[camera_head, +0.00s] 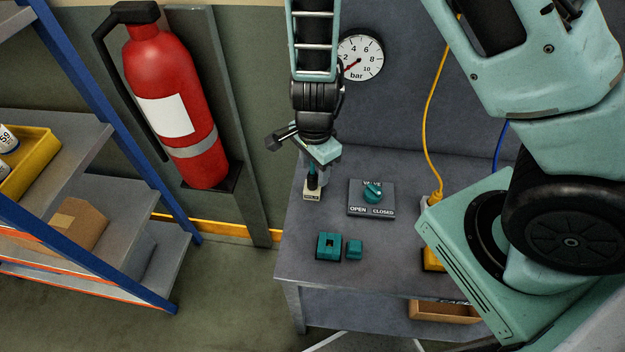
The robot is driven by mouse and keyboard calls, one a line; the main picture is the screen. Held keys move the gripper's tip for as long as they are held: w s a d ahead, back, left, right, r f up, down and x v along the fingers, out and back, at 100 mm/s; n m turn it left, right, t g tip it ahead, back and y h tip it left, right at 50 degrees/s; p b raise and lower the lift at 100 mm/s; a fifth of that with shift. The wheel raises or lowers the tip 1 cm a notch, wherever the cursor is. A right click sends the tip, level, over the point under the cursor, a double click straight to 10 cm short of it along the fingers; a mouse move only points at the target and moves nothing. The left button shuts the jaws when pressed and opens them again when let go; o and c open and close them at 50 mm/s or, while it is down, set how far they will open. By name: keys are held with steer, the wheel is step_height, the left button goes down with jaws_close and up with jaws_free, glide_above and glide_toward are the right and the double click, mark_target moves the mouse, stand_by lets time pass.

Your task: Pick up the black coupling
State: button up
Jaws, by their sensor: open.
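A small dark upright piece (312,182), which looks like the black coupling, stands on a small pale labelled block (312,195) at the left back of the grey table (310,262). My gripper (313,170) is open and points down right over this piece. The fingertips are small and partly merge with the dark piece, so I cannot tell whether they are around it or just above it. The gripper body hides part of the area behind.
A valve panel (358,208) with a teal knob (373,192) lies right of the block. Two teal blocks, one larger (329,246) and one smaller (355,249), sit nearer the front. A pressure gauge (361,57), fire extinguisher (172,105) and shelf (60,135) stand around.

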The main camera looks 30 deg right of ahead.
mark_target(312, 173)
steer(key=shift+a+f, duration=0.2)
steer(key=shift+f, duration=1.75)
jaws_close()
steer(key=shift+w, duration=0.1)
steer(key=shift+r, duration=0.15)
step_height(312, 173, up, 9)
steer(key=shift+r+p, duration=0.15)
steer(key=shift+p, duration=0.35)
